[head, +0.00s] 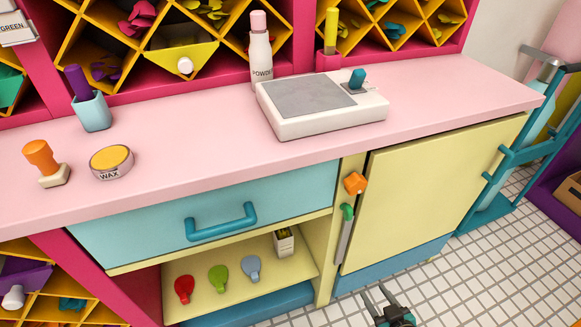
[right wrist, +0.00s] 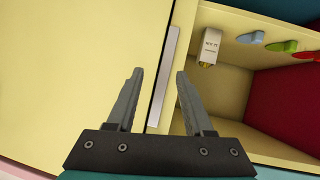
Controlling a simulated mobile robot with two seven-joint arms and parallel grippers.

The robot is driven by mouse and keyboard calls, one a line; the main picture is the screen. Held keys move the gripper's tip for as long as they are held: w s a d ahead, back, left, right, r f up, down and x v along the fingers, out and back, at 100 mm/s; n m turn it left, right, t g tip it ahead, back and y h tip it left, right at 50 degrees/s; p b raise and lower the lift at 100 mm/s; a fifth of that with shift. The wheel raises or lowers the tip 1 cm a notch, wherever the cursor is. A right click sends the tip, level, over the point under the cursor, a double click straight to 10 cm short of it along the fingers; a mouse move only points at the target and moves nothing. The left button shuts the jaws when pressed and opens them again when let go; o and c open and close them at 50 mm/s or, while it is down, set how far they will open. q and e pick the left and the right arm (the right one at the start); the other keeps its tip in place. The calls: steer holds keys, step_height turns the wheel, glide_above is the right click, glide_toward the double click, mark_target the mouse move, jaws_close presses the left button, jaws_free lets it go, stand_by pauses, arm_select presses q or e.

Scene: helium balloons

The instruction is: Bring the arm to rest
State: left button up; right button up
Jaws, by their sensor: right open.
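My right gripper (head: 381,299) is at the bottom edge of the head view, in front of the counter and below the yellow cabinet door. In the right wrist view its two grey fingers (right wrist: 158,98) are spread apart with nothing between them. Beyond the fingers are the yellow door (right wrist: 80,60) and the open shelf. The fingers look clear of both, though the exact distance is hard to tell. Most of the right arm is outside the head view. My left gripper is not in view.
The pink counter (head: 210,150) holds a white device (head: 320,125), a powder bottle (head: 261,60), a wax tin (head: 111,165) and an orange-handled stamp (head: 43,160). A blue drawer (head: 150,213) is shut. The shelf holds red, green and blue balloon-shaped pieces (head: 218,278). Tiled floor (head: 480,265) lies open at right.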

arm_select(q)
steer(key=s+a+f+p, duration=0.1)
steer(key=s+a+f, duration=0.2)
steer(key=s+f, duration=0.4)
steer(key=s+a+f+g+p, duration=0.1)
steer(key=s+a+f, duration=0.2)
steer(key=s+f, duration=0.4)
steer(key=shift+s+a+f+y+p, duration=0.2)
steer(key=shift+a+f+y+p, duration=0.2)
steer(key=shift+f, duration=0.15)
arm_select(e)
steer(key=s+d+f+g+h, duration=0.1)
steer(key=s+f+g, duration=0.3)
steer(key=s, duration=0.9)
steer(key=s+f+m+g+h, duration=0.1)
steer(key=s+f+g, duration=0.4)
steer(key=s+f, duration=0.5)
steer(key=s, duration=0.4)
steer(key=shift+d+f+m+g+h, duration=0.15)
steer(key=shift+d+m+g+h, duration=0.15)
steer(key=shift+d, duration=0.1)
